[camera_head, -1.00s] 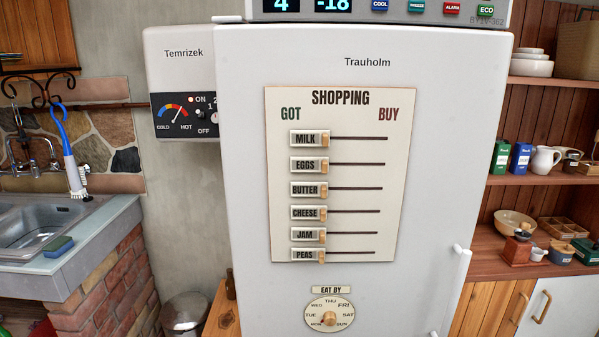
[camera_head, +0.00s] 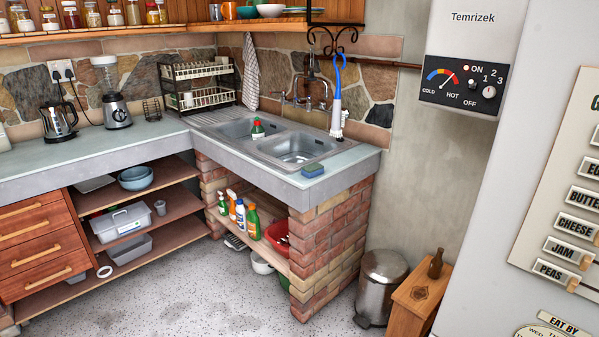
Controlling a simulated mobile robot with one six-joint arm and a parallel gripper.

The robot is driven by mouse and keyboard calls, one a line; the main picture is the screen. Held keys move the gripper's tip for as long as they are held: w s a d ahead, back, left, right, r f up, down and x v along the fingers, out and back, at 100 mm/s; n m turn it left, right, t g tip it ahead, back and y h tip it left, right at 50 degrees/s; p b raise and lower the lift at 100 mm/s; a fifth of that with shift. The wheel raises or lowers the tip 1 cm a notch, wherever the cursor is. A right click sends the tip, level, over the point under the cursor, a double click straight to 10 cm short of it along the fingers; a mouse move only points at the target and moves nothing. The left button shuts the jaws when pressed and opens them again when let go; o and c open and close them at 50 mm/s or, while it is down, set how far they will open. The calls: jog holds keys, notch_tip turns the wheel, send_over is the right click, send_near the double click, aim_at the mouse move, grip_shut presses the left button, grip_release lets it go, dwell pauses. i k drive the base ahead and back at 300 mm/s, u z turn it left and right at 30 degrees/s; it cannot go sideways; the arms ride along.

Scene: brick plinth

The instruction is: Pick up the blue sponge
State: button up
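The blue sponge (camera_head: 313,170) lies on the counter's front right corner, beside the steel sink (camera_head: 300,148). It is a small block with a blue top and a darker, greenish lower side. The counter there rests on a brick plinth (camera_head: 318,236). My gripper is not in view.
A green bottle (camera_head: 257,129) is in the left basin. The speckled floor (camera_head: 200,300) in front is clear.

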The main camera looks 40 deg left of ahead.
aim_at(313, 170)
jog(key=z, duration=1.4)
jog(key=k, duration=0.1)
jog(key=u, duration=2.95)
jog(key=k, duration=0.9)
jog(key=z, duration=0.15)
jog(key=i, duration=0.85)
